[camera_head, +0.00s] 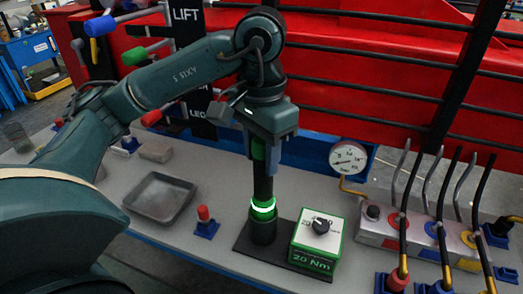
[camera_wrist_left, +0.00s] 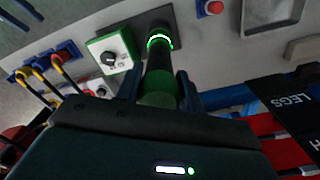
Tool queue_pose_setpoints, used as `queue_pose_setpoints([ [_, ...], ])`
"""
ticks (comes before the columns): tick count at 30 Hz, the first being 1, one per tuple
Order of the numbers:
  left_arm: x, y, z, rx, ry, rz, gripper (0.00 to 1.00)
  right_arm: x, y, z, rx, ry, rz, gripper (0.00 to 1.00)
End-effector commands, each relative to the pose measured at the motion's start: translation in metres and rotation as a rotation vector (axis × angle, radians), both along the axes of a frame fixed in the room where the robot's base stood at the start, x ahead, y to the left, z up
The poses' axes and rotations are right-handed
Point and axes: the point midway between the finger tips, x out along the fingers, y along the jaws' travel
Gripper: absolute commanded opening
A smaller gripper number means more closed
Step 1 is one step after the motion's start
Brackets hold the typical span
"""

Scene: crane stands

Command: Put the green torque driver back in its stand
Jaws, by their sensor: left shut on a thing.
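The green torque driver (camera_head: 263,182) has a dark shaft and a green handle, and stands upright. My left gripper (camera_head: 270,148) is shut on its upper part from above. In the left wrist view the green handle (camera_wrist_left: 160,92) shows between the two fingers of the gripper (camera_wrist_left: 158,88). The driver's lower end meets a dark round holder with a glowing green ring on the stand (camera_head: 240,246); how deep it sits is hidden. The stand's dark plate also carries a green and white box (camera_head: 318,238) marked 20 Nm. My right gripper is not in view.
A red button on a blue base (camera_head: 207,225) and a grey tray (camera_head: 160,197) lie left of the stand. A pressure gauge (camera_head: 348,158) and a block of levers (camera_head: 375,225) stand to the right. A red railed structure rises behind.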

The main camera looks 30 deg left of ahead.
Motion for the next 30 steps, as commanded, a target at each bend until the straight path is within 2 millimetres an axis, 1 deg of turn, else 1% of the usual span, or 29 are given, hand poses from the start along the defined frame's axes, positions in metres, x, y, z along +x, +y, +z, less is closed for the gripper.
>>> queue_pose_setpoints([
  [3,0.000,0.000,-0.004,-0.001,-0.004,0.000,0.00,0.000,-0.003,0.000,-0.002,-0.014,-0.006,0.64],
  [4,0.000,0.000,-0.003,-0.001,-0.004,0.000,0.39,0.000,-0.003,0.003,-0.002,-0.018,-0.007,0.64],
  [6,0.000,0.000,-0.002,-0.001,-0.004,0.000,0.45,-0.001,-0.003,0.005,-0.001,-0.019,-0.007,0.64],
  [12,0.000,0.000,-0.003,-0.001,-0.002,0.000,0.62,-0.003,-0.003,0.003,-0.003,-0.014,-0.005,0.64],
  [13,0.000,0.000,-0.003,-0.001,-0.002,0.000,0.63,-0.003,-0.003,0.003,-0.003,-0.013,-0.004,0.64],
  [23,0.000,0.000,-0.005,0.001,0.002,0.000,0.63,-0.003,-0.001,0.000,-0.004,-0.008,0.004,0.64],
  [26,0.000,0.000,-0.002,0.000,0.001,0.000,0.63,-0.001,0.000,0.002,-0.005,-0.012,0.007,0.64],
  [30,0.000,0.000,0.007,0.000,0.001,0.000,0.63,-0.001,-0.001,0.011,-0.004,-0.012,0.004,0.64],
])
